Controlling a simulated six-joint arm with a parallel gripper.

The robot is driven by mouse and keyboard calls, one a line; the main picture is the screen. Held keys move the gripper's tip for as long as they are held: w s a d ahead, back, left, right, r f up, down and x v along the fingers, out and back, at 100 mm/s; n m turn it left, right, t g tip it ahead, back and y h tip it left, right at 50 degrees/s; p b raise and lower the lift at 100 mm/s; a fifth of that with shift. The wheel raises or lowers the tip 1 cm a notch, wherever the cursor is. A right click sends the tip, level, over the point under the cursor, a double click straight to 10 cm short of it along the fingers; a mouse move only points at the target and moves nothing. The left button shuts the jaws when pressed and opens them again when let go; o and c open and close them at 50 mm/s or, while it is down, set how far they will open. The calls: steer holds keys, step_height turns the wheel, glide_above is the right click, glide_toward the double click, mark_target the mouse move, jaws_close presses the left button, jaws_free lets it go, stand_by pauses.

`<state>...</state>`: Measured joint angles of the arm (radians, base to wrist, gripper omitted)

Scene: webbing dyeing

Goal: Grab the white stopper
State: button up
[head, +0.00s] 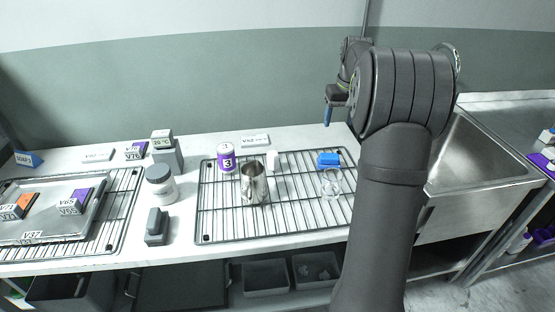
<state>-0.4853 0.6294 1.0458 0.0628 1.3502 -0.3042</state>
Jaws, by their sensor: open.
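A small white upright piece, which looks like the white stopper (272,160), stands near the back of the right wire rack, just right of the purple can. My gripper (328,113) hangs above and to the right of it, over the back right of the counter. One blue fingertip shows and points down; the other is hard to make out. My gripper is open and well apart from the stopper. The arm hides part of the gripper's wrist.
On the right rack (220,237) stand a purple can (226,157), a metal pitcher (254,182), a blue block (328,160) and a clear glass vessel (331,183). A grey-lidded jar (160,184) stands left of it. A metal tray (50,229) is far left; a sink (465,150) is right.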

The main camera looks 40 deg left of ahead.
steer(key=s+a+f+n, duration=0.1)
steer(key=s+a+n, duration=0.2)
steer(key=a, duration=0.8)
steer(key=n+h, duration=0.1)
steer(key=n, duration=0.2)
glide_above(273, 153)
steer(key=a, duration=0.1)
steer(key=f, duration=0.1)
steer(key=shift+g, duration=0.4)
step_height(273, 153, down, 12)
steer(key=shift+r, duration=0.1)
steer(key=shift+d+f, duration=0.25)
steer(key=shift+f, duration=1.2)
steer(key=shift+d+f, duration=0.2)
steer(key=shift+f, duration=1.25)
steer(key=c, duration=1.1)
steer(key=shift+r, duration=0.15)
